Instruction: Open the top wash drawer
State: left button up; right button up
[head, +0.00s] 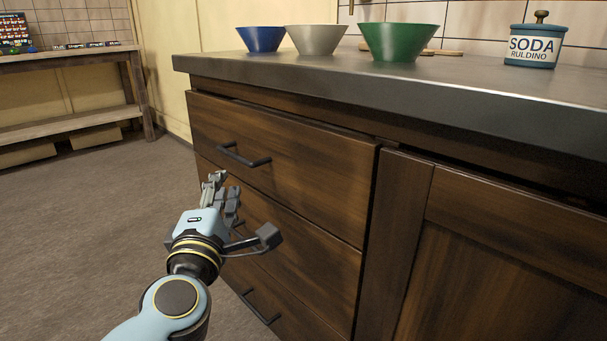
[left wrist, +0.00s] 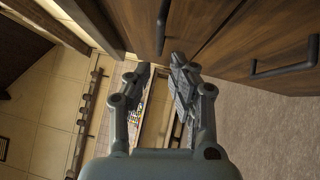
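The top drawer (head: 310,165) has a dark wood front with a dark bar handle (head: 243,156). It looks closed, though a thin dark gap runs above its front. My left gripper (head: 214,182) is just below and left of this handle in the head view, apart from it. In the left wrist view, the left gripper (left wrist: 160,85) has its two fingers spread with nothing between them. The top handle (left wrist: 162,25) shows beyond the fingertips there. My right gripper is not in view.
A lower handle (head: 260,307) sits on a drawer beneath. The dark countertop (head: 300,78) overhangs the drawers and bears blue (head: 261,39), grey (head: 316,40) and green (head: 398,42) bowls and a soda jar (head: 534,46). Open floor (head: 80,220) lies left, before a wooden bench (head: 70,58).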

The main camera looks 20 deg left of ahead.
aim_at(235, 156)
pick_arm(q)
jog(key=x, duration=1)
jog(key=shift+w+a, duration=0.15)
jog(key=shift+w, duration=0.25)
jog(key=shift+r, duration=0.1)
grip_shut()
